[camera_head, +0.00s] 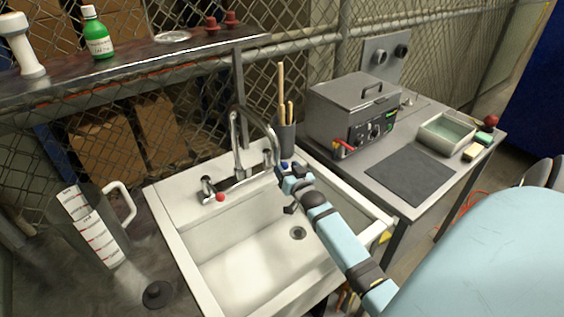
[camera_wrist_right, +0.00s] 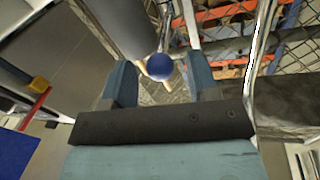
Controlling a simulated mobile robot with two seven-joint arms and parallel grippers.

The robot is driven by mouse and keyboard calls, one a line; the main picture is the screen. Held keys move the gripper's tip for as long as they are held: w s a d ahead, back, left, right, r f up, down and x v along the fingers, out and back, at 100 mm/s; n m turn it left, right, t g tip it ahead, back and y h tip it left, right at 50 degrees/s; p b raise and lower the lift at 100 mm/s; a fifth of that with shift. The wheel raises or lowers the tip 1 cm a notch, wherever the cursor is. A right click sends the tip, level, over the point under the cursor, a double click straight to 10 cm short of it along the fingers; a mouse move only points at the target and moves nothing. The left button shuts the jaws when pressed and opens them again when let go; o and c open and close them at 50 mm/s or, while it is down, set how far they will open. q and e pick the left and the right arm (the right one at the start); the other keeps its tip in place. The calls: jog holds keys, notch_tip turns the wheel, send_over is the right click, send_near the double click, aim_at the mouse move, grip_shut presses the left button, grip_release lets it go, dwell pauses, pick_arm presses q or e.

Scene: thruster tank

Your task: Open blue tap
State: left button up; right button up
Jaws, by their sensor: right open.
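The blue tap knob (camera_wrist_right: 160,67) is a round blue ball, seen between the two fingers of my right gripper (camera_wrist_right: 158,72) in the right wrist view. The fingers are open, one on each side of it, and I see no contact. In the head view the right gripper (camera_head: 289,172) is at the right end of the faucet (camera_head: 240,150), above the back rim of the sink. A bit of the blue knob (camera_head: 284,165) shows at its tip; the tap body there is mostly hidden. The red tap knob (camera_head: 220,197) is at the faucet's left end. My left gripper is not in view.
The white sink (camera_head: 180,232) lies under my right arm. A grey cup with sticks (camera_head: 287,140) stands close behind the gripper. A metal tank (camera_head: 345,108) stands on the right table. A measuring jug (camera_head: 95,225) stands left of the sink. The basin is empty.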

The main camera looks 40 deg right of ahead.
jog(key=shift+x, duration=1.85)
grip_shut()
